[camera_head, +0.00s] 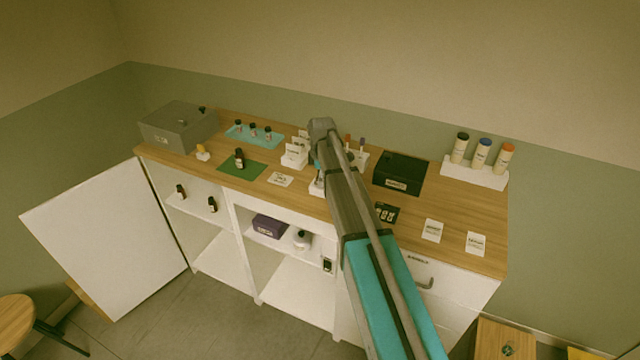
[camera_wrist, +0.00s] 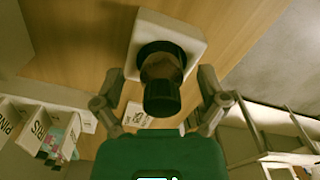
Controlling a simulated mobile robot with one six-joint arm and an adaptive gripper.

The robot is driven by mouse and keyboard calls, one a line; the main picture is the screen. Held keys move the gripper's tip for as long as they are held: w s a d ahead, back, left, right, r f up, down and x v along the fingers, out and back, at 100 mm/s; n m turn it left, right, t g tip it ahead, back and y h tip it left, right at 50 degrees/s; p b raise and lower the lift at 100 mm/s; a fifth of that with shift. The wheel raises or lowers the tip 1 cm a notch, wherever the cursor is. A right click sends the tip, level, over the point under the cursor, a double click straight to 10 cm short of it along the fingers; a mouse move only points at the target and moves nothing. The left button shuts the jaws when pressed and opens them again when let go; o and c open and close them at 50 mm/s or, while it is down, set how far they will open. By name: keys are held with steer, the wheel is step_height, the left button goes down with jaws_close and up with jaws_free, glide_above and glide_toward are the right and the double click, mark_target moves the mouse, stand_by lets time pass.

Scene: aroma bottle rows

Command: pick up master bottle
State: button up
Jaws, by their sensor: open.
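A bottle with a black cap (camera_wrist: 161,93) and a dark amber body stands on a square white base (camera_wrist: 190,32) in the wrist view. I cannot read a label on it, so I cannot confirm that it is the master bottle. My gripper (camera_wrist: 161,74) is open, with one finger on each side of the bottle and a visible gap on both sides. In the head view my arm hides most of this bottle, and the white base (camera_head: 316,189) shows beside the arm. Another dark bottle (camera_head: 239,159) stands on a green mat (camera_head: 255,171).
A grey box (camera_head: 165,133), a teal mat with small bottles (camera_head: 243,140), card holders (camera_head: 294,157), a black box (camera_head: 399,172) and a white rack of capped tubes (camera_head: 475,175) stand on the wooden counter. An open white door (camera_head: 105,235) sticks out at left.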

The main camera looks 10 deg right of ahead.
steer(key=shift+c, duration=0.2)
steer(key=c, duration=1.2)
steer(key=shift+r, duration=0.1)
step_height(320, 180, up, 2)
steer(key=p, duration=0.2)
steer(key=shift+r+p, duration=0.25)
steer(key=shift+p, duration=0.1)
steer(key=s+r+p, duration=0.3)
steer(key=s, duration=0.1)
steer(key=s+r+p, duration=0.4)
steer(key=s, duration=0.1)
steer(key=s+r+p, duration=0.3)
steer(key=s, duration=0.2)
steer(key=shift+a+r, duration=0.15)
steer(key=shift+r, duration=0.05)
steer(key=shift+f, duration=0.15)
